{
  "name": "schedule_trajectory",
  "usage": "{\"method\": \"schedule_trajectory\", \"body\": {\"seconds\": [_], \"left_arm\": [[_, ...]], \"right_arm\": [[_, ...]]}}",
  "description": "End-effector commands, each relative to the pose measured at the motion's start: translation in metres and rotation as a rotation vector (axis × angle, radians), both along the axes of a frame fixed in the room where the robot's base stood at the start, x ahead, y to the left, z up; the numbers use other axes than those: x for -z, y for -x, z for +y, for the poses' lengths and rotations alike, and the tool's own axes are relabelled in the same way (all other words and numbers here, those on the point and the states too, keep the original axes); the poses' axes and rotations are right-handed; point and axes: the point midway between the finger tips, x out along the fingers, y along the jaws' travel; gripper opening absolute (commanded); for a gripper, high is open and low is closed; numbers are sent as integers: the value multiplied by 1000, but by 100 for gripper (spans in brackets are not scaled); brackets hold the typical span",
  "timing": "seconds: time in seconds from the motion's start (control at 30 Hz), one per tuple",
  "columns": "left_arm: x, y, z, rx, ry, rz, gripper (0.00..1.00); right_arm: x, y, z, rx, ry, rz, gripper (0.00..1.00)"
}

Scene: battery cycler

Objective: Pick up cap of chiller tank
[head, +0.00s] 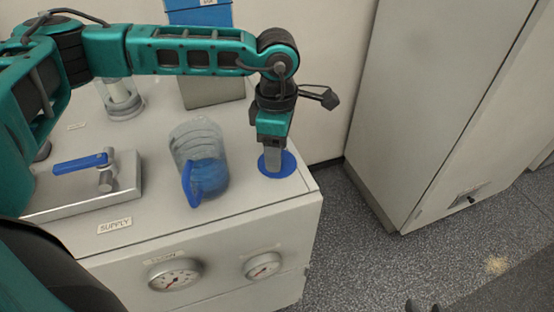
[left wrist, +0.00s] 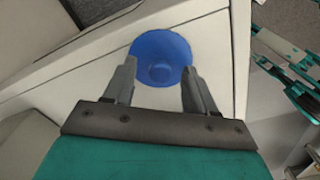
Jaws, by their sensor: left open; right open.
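The blue round cap (head: 288,168) lies flat on the white cabinet top near its right corner. In the left wrist view the cap (left wrist: 160,45) shows as a blue disc with a small raised knob in its middle. My left gripper (head: 272,168) points down over the cap, and its fingers cover part of it. In the left wrist view my left gripper (left wrist: 159,68) is open, with one finger on each side of the knob. I cannot tell whether the fingertips touch the cap. My right gripper (head: 424,306) shows only its dark tips at the bottom edge, apart from the cap.
A clear jug (head: 196,135) with a blue handle stands left of the cap. A blue-handled valve (head: 80,164) on a metal plate is further left. Gauges (head: 175,274) are on the cabinet front. A tall pale cabinet (head: 430,100) stands right, across open floor (head: 390,262).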

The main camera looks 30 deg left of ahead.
Motion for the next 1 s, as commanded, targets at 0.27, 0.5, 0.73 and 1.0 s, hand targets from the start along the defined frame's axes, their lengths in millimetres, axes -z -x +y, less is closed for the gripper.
{"method": "schedule_trajectory", "body": {"seconds": [0.27, 0.5, 0.73, 1.0], "left_arm": [[-1, 0, 0, 0, 0, 0, 38], [-1, 0, 0, 0, 0, 0, 15], [-1, 0, 0, 0, 0, 0, 0], [-4, 0, 0, 0, 1, -1, 0]], "right_arm": [[0, 0, 0, -1, 1, 0, 43], [2, 2, -1, -3, 5, 3, 43], [3, 3, -2, -4, 7, 5, 43], [2, 3, -2, -4, 8, 6, 43]]}}
